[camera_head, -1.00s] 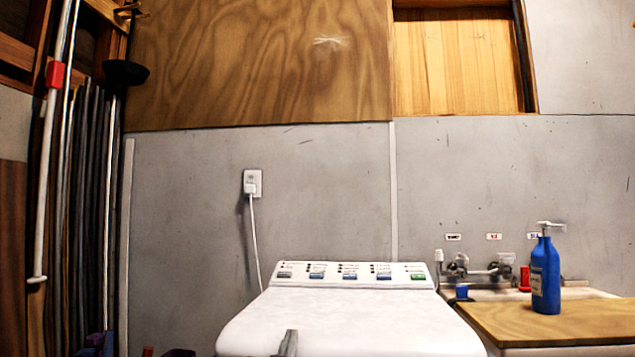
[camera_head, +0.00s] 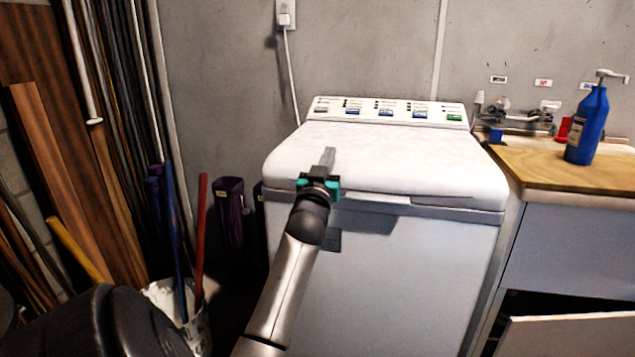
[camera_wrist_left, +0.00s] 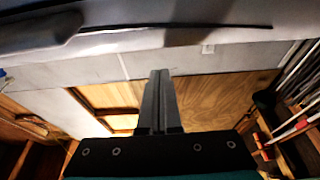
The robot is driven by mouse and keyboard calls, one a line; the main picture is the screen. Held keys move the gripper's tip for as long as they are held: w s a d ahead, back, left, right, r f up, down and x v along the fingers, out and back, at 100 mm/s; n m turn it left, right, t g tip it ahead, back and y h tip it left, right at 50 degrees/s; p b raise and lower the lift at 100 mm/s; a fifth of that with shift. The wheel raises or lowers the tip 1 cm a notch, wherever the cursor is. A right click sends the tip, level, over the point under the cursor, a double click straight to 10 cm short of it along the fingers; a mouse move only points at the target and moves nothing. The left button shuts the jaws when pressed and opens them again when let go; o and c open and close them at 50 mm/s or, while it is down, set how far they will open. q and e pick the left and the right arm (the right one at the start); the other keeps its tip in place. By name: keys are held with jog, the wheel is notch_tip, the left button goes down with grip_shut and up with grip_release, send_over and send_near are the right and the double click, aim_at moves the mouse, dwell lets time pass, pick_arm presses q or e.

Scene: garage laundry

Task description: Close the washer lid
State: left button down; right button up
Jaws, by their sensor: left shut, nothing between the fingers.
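The white washer (camera_head: 390,250) stands against the grey wall. Its lid (camera_head: 400,165) lies flat and down over the top, in front of the control panel (camera_head: 385,112). My left gripper (camera_head: 328,157) is shut and empty at the front left part of the lid in the head view; I cannot tell whether it touches. In the left wrist view the shut fingers (camera_wrist_left: 158,95) point toward the wall, with a pale washer edge (camera_wrist_left: 200,22) across the top of the picture. My right gripper is not in view.
To the right is a sink with a wooden board (camera_head: 550,165) and a blue pump bottle (camera_head: 587,125). On the left, a white bucket (camera_head: 190,305) holds long handles, and planks (camera_head: 60,170) lean on the wall.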

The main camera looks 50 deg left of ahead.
pick_arm(q)
jog(key=shift+r, duration=0.55)
jog(key=f+p+v, duration=0.2)
jog(key=v, duration=0.8)
jog(key=shift+w+a, duration=0.2)
jog(key=shift+a, duration=0.05)
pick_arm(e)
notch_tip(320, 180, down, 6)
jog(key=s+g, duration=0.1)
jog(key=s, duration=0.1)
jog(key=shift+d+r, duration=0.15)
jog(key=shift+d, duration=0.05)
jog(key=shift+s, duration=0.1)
